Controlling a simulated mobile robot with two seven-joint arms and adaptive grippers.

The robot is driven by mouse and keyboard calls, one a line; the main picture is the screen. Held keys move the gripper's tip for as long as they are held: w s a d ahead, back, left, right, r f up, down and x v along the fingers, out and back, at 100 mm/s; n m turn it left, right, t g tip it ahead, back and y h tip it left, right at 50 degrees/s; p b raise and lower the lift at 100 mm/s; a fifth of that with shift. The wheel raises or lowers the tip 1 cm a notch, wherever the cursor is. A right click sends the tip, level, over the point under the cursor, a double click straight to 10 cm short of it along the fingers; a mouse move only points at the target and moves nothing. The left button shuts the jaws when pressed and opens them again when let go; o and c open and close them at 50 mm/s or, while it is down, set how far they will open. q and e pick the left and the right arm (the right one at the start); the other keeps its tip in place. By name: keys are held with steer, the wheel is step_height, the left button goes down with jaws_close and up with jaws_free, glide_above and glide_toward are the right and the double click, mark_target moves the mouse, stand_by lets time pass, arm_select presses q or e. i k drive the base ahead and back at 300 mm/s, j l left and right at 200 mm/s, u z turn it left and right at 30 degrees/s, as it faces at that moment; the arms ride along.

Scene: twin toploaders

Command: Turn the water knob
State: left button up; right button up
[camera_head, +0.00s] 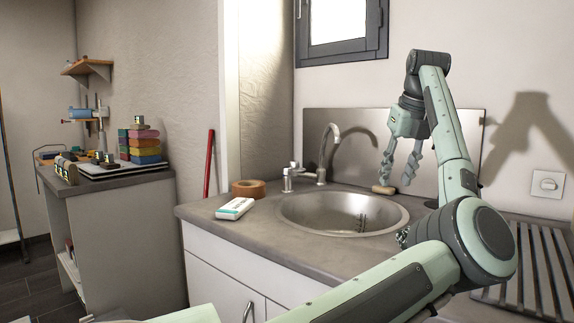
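The water knob (289,177) is a small chrome and white handle on a short post at the back left of the sink. It stands just left of the curved metal faucet (323,158). The round steel sink (330,215) is set into the grey counter. My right gripper is not in view.
A small tan object (383,190) lies by the sink's back rim, below the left gripper. A slatted rack (540,265) is at right.

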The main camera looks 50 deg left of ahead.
mark_target(286, 170)
steer(key=i+j, duration=0.1)
steer(key=j, duration=1.6)
steer(key=i+j, duration=0.15)
steer(key=j, duration=0.75)
steer(key=z, duration=0.05)
